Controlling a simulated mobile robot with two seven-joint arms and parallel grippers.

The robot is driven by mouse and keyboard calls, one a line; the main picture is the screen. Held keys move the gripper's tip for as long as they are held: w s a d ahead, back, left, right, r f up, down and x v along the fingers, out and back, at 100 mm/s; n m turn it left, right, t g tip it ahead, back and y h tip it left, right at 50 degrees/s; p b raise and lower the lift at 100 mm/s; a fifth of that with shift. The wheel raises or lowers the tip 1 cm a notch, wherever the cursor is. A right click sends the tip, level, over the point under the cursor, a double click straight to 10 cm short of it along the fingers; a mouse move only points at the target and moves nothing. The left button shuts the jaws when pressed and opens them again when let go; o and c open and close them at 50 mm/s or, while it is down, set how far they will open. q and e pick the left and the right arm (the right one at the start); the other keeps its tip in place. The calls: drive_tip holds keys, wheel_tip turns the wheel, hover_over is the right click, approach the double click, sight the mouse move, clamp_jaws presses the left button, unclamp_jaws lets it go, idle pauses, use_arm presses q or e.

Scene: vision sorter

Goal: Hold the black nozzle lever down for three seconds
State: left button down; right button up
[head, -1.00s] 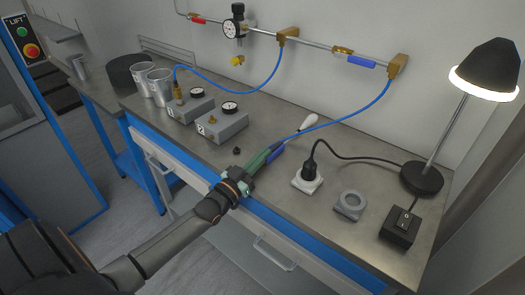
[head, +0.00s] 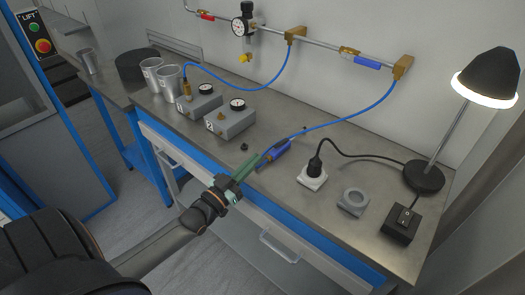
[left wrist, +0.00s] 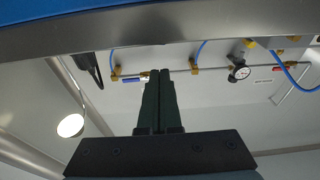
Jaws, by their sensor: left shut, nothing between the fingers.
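A blue nozzle body (head: 277,153) lies on the bench near its front edge, at the end of a blue hose (head: 350,115). I cannot make out its black lever. My left gripper (head: 261,158) comes in from the front left with its green fingers shut and empty. Its tips are close beside the nozzle's near left end in the head view; I cannot tell whether they touch. The left wrist view shows the fingers (left wrist: 158,77) together with nothing between them. The right gripper is not in view.
To the right are a white socket with a black plug (head: 313,178), a grey ring block (head: 352,202), a switch box (head: 401,225) and a lamp (head: 424,176). Two grey gauge boxes (head: 231,122) and metal cups (head: 168,80) stand left. The bench's blue front edge (head: 190,152) runs below.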

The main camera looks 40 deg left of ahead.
use_arm(q)
drive_tip(key=shift+s+a+f, duration=0.1)
drive_tip(key=shift+s+f, duration=0.1)
drive_tip(key=shift+s, duration=0.4)
drive_tip(key=shift+s+f, duration=0.15)
drive_tip(key=shift+s, duration=0.4)
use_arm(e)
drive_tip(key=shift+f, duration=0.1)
